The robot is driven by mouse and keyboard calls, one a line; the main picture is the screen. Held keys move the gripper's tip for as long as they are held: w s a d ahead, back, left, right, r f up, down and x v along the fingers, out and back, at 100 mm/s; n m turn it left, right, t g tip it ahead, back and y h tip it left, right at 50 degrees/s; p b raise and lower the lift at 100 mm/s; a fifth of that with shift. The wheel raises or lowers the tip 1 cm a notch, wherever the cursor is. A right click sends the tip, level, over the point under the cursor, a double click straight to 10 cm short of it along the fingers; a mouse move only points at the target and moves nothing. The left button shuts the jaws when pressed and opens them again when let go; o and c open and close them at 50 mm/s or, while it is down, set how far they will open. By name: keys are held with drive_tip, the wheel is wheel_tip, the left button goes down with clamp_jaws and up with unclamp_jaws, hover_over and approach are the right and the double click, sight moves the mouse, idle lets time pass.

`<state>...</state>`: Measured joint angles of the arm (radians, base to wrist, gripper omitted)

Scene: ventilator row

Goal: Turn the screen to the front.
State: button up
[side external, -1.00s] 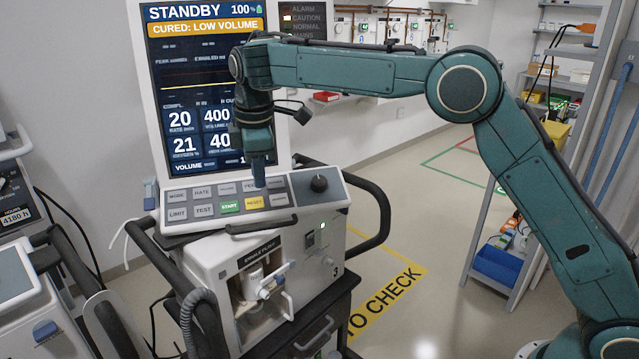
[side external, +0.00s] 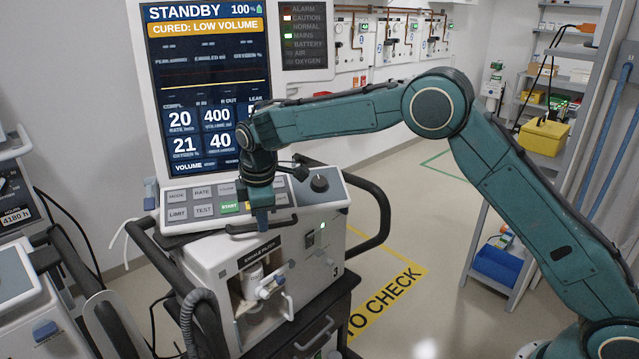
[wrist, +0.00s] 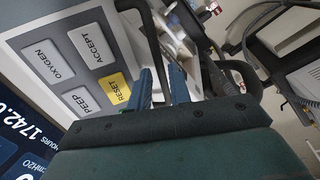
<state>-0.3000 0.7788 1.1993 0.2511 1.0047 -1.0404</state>
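The ventilator's tall screen (side external: 205,65) stands upright above a tilted key panel (side external: 176,213), its lit face towards the side camera. A corner of the screen (wrist: 25,140) shows in the wrist view. A dark bar handle (side external: 240,229) runs along the panel's front lower edge. My gripper (side external: 261,222) points down at this edge, beside the handle. In the wrist view my gripper (wrist: 161,82) has its two blue fingers apart, and the dark handle (wrist: 143,30) leads in between them. Contact with it cannot be told. The yellow RESET key (wrist: 115,91) is close to one finger.
A black side rail (side external: 378,215) curves out at the ventilator's right. A filter compartment (side external: 257,300) is below the panel. Another machine (side external: 20,290) stands close on the left. A shelf rack (side external: 500,240) is at the right; the floor between is clear.

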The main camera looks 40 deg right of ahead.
drive_tip(key=shift+f, duration=0.45)
clamp_jaws()
drive_tip(key=shift+d, duration=0.15)
drive_tip(key=shift+s+d+n, duration=0.2)
drive_tip(key=shift+d+n, duration=0.15)
drive_tip(key=shift+d, duration=0.15)
drive_tip(key=shift+s+d+n, duration=0.2)
drive_tip(key=shift+d+n, duration=0.15)
drive_tip(key=shift+d, duration=0.15)
drive_tip(key=d+n+y, duration=0.1)
drive_tip(key=d+n, duration=0.3)
drive_tip(key=d, duration=0.3)
drive_tip(key=shift+s+n, duration=0.3)
drive_tip(key=shift+s, duration=0.15)
drive_tip(key=shift+d, duration=0.1)
